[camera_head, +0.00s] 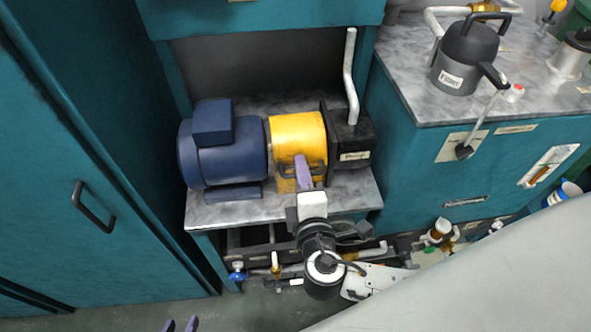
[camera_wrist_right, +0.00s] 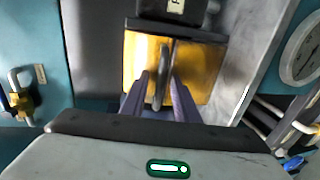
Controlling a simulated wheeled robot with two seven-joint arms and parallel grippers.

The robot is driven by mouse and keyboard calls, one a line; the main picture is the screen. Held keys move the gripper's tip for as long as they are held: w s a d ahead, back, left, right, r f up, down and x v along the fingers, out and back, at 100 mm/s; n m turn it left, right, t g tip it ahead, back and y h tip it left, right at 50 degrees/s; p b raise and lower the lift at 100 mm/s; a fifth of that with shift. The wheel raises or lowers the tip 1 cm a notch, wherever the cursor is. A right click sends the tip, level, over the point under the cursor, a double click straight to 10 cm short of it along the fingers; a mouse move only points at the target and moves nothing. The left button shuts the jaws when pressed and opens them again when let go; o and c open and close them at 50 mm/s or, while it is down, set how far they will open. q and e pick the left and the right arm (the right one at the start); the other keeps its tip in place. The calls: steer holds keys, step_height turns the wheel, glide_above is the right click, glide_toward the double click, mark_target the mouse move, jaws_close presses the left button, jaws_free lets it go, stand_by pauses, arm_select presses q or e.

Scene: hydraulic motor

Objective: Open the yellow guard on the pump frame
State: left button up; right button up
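The yellow guard (camera_head: 298,130) sits between the blue motor and the black pump on the pump frame and looks closed. Its dark handle (camera_head: 286,169) is on the near face. My right gripper (camera_head: 303,168) is at this handle in the head view. In the right wrist view, the purple fingers (camera_wrist_right: 160,78) stand apart on either side of the handle (camera_wrist_right: 164,60), with narrow gaps visible, in front of the yellow guard (camera_wrist_right: 197,72).
The blue motor (camera_head: 222,150) is left of the guard, and the black pump (camera_head: 352,140) with an upright pipe (camera_head: 350,75) is right. Pipes and a blue valve (camera_head: 237,276) lie below. A teal cabinet (camera_head: 60,160) stands left; a counter with a filter (camera_head: 465,60) stands right.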

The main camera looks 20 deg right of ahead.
steer(key=shift+c, duration=0.7)
jaws_close()
arm_select(q)
steer(key=shift+s+f, duration=0.1)
steer(key=shift+s, duration=0.3)
